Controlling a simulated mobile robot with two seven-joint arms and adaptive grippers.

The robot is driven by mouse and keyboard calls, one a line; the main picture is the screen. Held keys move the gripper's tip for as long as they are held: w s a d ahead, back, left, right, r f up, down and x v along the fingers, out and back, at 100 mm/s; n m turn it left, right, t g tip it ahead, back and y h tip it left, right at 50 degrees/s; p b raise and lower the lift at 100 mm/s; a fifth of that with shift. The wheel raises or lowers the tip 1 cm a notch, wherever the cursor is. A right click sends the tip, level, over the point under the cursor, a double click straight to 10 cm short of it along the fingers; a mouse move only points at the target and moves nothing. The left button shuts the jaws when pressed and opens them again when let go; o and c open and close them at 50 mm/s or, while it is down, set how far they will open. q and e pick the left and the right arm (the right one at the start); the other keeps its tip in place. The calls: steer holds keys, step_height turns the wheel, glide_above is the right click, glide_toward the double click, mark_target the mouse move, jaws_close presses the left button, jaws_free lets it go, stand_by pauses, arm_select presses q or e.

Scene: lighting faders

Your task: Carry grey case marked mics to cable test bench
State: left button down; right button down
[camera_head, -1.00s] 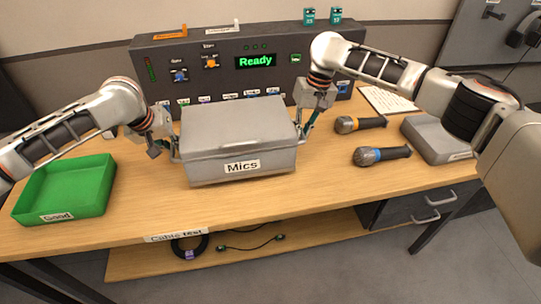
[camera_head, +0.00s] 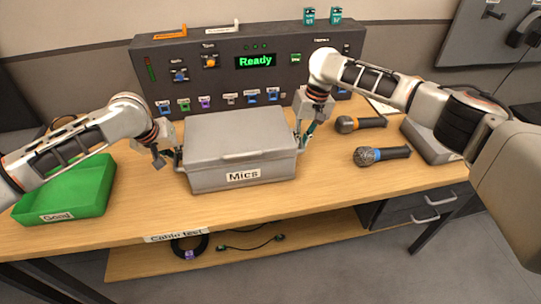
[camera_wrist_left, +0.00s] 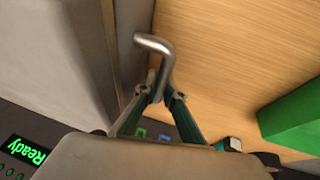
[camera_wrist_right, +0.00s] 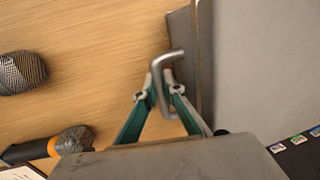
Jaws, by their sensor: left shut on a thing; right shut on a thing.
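The grey case (camera_head: 225,142) with the label "Mics" is at the middle of the cable test bench (camera_head: 145,205), with its lid shut. It looks level; I cannot tell whether it touches the wood. My left gripper (camera_head: 176,158) is shut on the case's left handle, a bent metal bar (camera_wrist_left: 158,50) in the left wrist view. My right gripper (camera_head: 302,140) is shut on the right handle, which shows as a metal bar (camera_wrist_right: 165,62) in the right wrist view. The bench's front label reads "Cable test".
A green "Good" tray (camera_head: 62,200) stands left of the case. Two microphones (camera_head: 382,156) (camera_head: 360,124) and a grey tray (camera_head: 428,142) lie to the right. A dark tester panel (camera_head: 240,65) reading "Ready" stands behind. A bare wood strip runs along the front.

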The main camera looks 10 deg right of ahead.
arm_select(q)
steer(key=shift+w+a+f, duration=0.1)
steer(key=shift+a, duration=0.15)
arm_select(e)
steer(key=shift+w+d+f, duration=0.1)
steer(key=shift+d+f, duration=0.05)
steer(key=shift+d, duration=0.05)
arm_select(q)
steer(key=c, duration=2.1)
jaws_free()
steer(key=shift+c, duration=0.2)
arm_select(e)
steer(key=c, duration=2.1)
jaws_free()
steer(key=shift+c, duration=0.2)
arm_select(q)
steer(key=shift+d, duration=0.1)
arm_select(e)
steer(key=shift+a, duration=0.1)
arm_select(q)
steer(key=shift+d, duration=0.1)
arm_select(e)
steer(key=shift+a, duration=0.1)
steer(key=shift+r, duration=0.55)
arm_select(q)
steer(key=v, duration=1.2)
arm_select(e)
step_height(320, 180, up, 11)
steer(key=d, duration=0.2)
